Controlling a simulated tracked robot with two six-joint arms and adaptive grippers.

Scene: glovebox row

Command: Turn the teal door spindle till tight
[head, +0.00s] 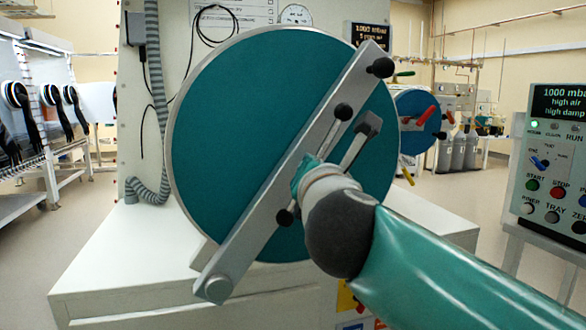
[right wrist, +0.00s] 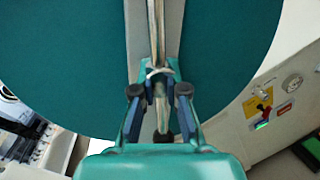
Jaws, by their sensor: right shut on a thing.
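The teal round door (head: 235,130) stands closed-looking on the white chamber front in the head view. A grey bar (head: 258,190) crosses it diagonally from upper right to lower left. The door spindle's slim metal cross handle (head: 333,133) has black ball ends and lies tilted along the bar. It also shows in the right wrist view (right wrist: 157,30), running upright between the fingers. My right gripper (right wrist: 159,72) is shut on this handle. In the head view my right wrist hides much of the handle's middle and the hub. My left gripper is not in view.
A control panel (head: 560,150) stands at the right, and a display above the door reads 1000 mbar. A corrugated grey hose (head: 155,110) hangs left of the door. A white ledge (head: 130,270) lies below.

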